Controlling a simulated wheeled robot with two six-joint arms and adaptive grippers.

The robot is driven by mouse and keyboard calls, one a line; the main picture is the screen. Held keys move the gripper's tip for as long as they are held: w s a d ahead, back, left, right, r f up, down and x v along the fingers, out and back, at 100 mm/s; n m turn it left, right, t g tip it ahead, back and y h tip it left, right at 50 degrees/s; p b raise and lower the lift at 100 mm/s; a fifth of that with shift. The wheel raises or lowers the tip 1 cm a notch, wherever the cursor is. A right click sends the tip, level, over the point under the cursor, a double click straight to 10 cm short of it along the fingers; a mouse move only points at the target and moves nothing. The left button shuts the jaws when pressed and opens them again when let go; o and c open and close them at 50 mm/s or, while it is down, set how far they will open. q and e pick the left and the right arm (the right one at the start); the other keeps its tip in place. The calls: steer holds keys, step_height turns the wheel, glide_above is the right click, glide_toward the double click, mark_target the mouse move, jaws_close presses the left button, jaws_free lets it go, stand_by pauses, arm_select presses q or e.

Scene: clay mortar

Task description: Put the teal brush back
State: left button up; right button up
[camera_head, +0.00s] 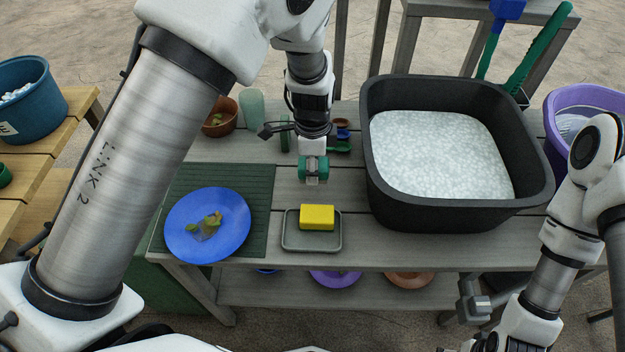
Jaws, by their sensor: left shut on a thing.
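My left gripper (313,172) points down over the middle of the table, behind the yellow sponge. It is shut on a small teal-green thing (305,163), which I take to be the teal brush. The thing shows on both sides of the fingers, and the rest of it is hidden. It appears to be above the tabletop, beyond the grey tray (285,240) with the yellow sponge (317,217). My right gripper (474,303) is low at the table's front right edge, away from the brush. Its finger opening is unclear.
A black tub (372,180) of white granules stands to the right. A blue plate (180,225) with scraps lies on a green mat (262,190). A brown pot (221,117), a pale teal cup (252,108) and small green items (340,147) stand behind. Bare slats surround the tray.

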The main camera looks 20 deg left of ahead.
arm_select(q)
steer(key=shift+f, duration=2)
steer(key=o, duration=1)
steer(key=shift+f, duration=0.1)
step_height(320, 180, up, 12)
steer(key=shift+r, duration=0.2)
